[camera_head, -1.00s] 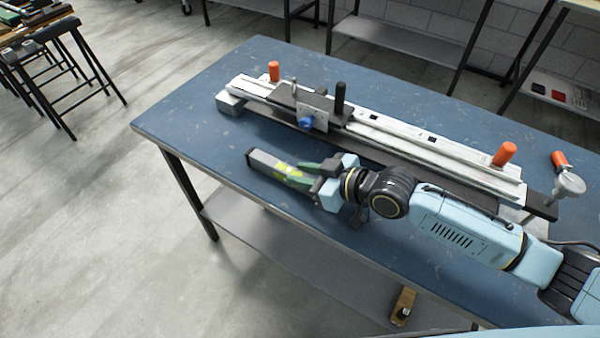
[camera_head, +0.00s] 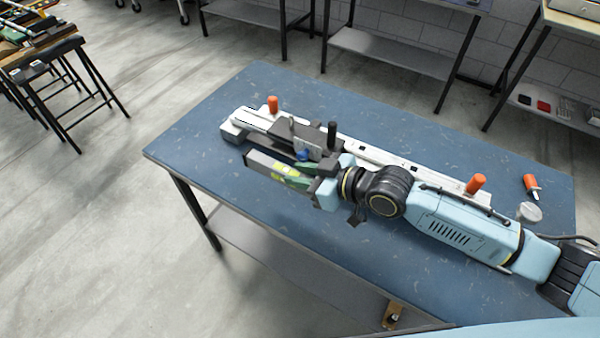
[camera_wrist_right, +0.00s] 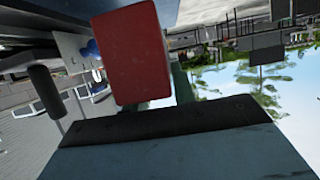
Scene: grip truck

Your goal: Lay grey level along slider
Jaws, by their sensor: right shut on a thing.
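The grey level (camera_head: 262,164), a dark grey bar with a yellow-green patch, is held in my right gripper (camera_head: 301,174). It points to the upper left, roughly parallel to the slider. The slider is a long pale rail (camera_head: 377,155) with a carriage (camera_head: 309,136), a blue knob (camera_head: 304,155) and orange handles. The level and gripper show in front of the rail and overlap its near edge and the carriage; the height gap is unclear. In the right wrist view a red block face (camera_wrist_right: 130,55) fills the jaws. My left gripper is not in view.
The slider stands on a blue table (camera_head: 210,180). An orange-handled tool (camera_head: 531,186) and a pale round knob (camera_head: 529,212) are near its right end. The black post (camera_head: 332,135) rises beside the carriage. The table's left part is clear.

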